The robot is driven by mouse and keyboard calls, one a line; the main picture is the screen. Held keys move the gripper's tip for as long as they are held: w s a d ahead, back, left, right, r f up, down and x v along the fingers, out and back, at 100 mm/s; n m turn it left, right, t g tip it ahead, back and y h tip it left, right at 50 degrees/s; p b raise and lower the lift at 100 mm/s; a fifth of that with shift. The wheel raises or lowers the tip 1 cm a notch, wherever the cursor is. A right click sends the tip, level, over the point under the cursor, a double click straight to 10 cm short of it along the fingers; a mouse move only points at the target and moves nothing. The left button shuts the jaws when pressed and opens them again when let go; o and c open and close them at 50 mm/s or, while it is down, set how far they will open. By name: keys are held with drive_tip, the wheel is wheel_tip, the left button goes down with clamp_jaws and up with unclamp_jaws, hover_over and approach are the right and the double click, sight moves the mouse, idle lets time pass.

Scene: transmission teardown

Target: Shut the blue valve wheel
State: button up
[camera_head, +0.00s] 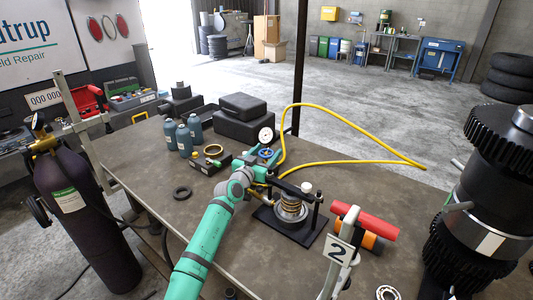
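The blue valve wheel (266,153) is a small blue disc on the workbench. It sits just below a round white-faced gauge (266,134), beside the yellow hose (281,150). My teal arm reaches in from the lower edge, and its end, with my gripper (257,178), is close to the wheel on its near side. The fingers are too small and too covered by the wrist to make out. I cannot tell whether they touch the wheel or are open or shut.
A coil-spring fixture (291,207) stands right of my wrist, with red and orange cylinders (366,222) beyond it. Grey-blue bottles (184,139) and black cases (240,118) stand behind left. A large geared shaft (485,190) fills the right. The bench's left front is mostly clear.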

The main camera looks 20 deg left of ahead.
drive_tip(key=c, duration=0.7)
drive_tip(key=shift+r, duration=0.15)
drive_tip(key=shift+w+a+r+m+h, duration=0.15)
drive_tip(key=shift+w+r+m+h, duration=0.15)
drive_tip(key=shift+h, duration=0.2)
drive_tip(key=shift+o, duration=0.2)
drive_tip(key=shift+s+f+m+h, duration=0.1)
drive_tip(key=shift+m+h, duration=0.2)
drive_tip(key=shift+h, duration=0.1)
drive_tip(key=shift+s+a+f+m+g+h, duration=0.1)
drive_tip(key=shift+f+m+g+h, duration=0.35)
drive_tip(key=shift+h, duration=0.35)
drive_tip(key=shift+m+g+h, duration=0.55)
drive_tip(key=shift+m+h, duration=0.2)
drive_tip(key=shift+h, duration=0.35)
drive_tip(key=shift+s+m+h, duration=0.15)
drive_tip(key=shift+m+h, duration=0.15)
drive_tip(key=shift+h, duration=0.1)
drive_tip(key=shift+f+g, duration=0.15)
drive_tip(key=shift+g, duration=0.15)
